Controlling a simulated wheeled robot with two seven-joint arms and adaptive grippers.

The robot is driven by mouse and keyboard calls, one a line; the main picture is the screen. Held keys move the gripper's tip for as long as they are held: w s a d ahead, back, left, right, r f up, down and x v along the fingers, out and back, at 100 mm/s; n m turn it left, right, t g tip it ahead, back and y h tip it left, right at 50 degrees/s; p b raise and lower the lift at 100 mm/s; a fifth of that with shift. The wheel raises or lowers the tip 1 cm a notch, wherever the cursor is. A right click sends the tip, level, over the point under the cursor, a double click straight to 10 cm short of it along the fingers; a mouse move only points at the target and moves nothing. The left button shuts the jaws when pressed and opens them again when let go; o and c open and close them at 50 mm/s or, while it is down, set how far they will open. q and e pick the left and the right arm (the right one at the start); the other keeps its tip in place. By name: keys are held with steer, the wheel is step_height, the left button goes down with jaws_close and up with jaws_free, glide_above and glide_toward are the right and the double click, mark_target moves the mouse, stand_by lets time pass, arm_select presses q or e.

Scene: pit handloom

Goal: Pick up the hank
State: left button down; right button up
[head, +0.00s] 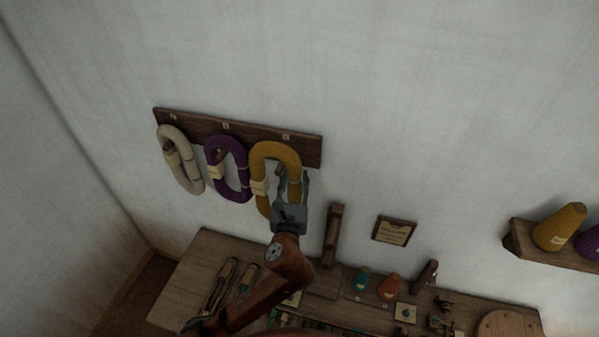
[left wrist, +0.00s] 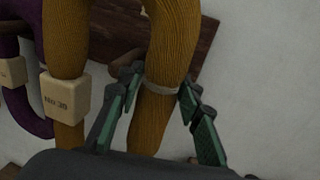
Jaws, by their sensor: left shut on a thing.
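A mustard-yellow hank (head: 274,151) hangs in a long loop at the right end of a dark wooden peg rail (head: 240,137). Its tag shows in the left wrist view, a pale block (left wrist: 66,97) on its left strand. My left gripper (head: 293,182) is at the hank's right strand. In the left wrist view my left gripper (left wrist: 161,82) has one finger on each side of that strand, near a pale tie band, and is shut on it. The hank's top is out of the left wrist view. My right gripper is not in view.
A purple hank (head: 230,183) hangs close to the left of the mustard one, with a cream hank (head: 190,177) beyond it. A workbench (head: 190,284) with tools stands below. A shelf (head: 560,253) with cones is at the right.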

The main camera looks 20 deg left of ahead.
arm_select(q)
steer(key=s+b, duration=0.1)
steer(key=s, duration=1.2)
steer(key=shift+s+d, duration=0.3)
steer(key=shift+d, duration=0.1)
